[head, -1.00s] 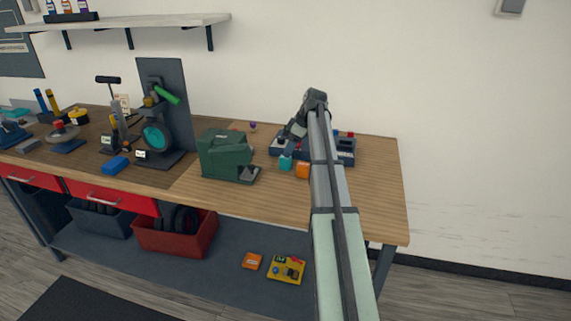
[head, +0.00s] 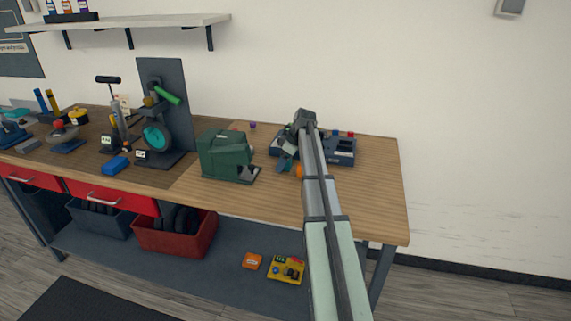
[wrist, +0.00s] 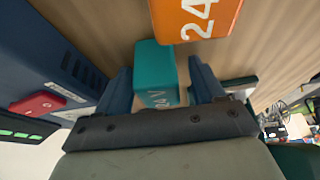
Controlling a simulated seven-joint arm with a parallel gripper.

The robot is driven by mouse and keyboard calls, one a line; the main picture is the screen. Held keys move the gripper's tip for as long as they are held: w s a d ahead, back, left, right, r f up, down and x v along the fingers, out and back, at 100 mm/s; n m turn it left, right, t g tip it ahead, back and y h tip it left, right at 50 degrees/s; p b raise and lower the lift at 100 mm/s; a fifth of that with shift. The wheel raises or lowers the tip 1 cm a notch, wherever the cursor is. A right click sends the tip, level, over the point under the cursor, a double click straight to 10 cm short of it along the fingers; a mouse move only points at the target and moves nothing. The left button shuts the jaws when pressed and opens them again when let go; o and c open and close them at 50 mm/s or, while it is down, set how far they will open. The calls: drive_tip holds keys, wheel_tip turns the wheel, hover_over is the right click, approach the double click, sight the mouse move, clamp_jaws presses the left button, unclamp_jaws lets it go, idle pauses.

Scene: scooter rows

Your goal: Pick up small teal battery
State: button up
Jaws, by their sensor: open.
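The small teal battery (wrist: 154,68) stands on the wooden bench top and shows between the two fingers of my gripper (wrist: 160,80) in the wrist view. The fingers are apart, one on each side of it, and I cannot tell whether either touches it. In the head view the teal battery (head: 284,165) is partly hidden by my gripper (head: 288,155), which is over it at the front of the dark charger tray.
An orange battery (wrist: 195,17) marked 24 is close beside the teal one. The dark blue charger (head: 341,154) with a red button (wrist: 38,104) lies alongside. A green machine (head: 226,155) stands to the left. The bench's right end is clear.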

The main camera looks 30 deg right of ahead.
drive_tip(key=shift+c, duration=0.3)
clamp_jaws()
idle(0.3)
